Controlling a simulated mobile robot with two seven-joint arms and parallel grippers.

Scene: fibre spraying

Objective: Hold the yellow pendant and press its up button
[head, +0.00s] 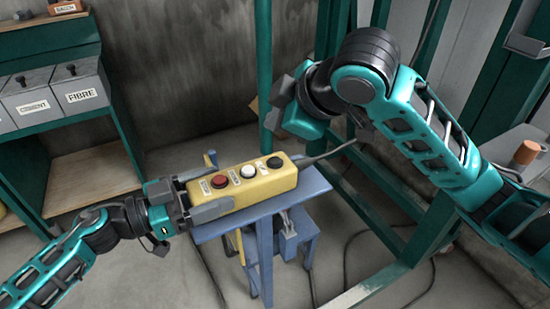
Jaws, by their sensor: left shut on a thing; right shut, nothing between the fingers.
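The yellow pendant (268,186) is a long box with a red, a white and a black button on its top face and small labels beside them. A dark cable leaves its far right end. My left gripper (204,197) is shut on the near left end of the pendant, one finger on each side. The pendant is just above or on the blue stand; I cannot tell if they touch. My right gripper (276,104) is shut and empty, raised behind and above the pendant's far end, apart from it. Its fingertips are partly hard to make out.
A blue stand (213,231) is under the pendant. A green shelf at left holds grey bins labelled CEMENT (31,99) and FIBRE (82,91). Green frame posts (264,50) stand behind and at right. Cables lie on the grey floor. An orange-brown cylinder (526,152) stands at far right.

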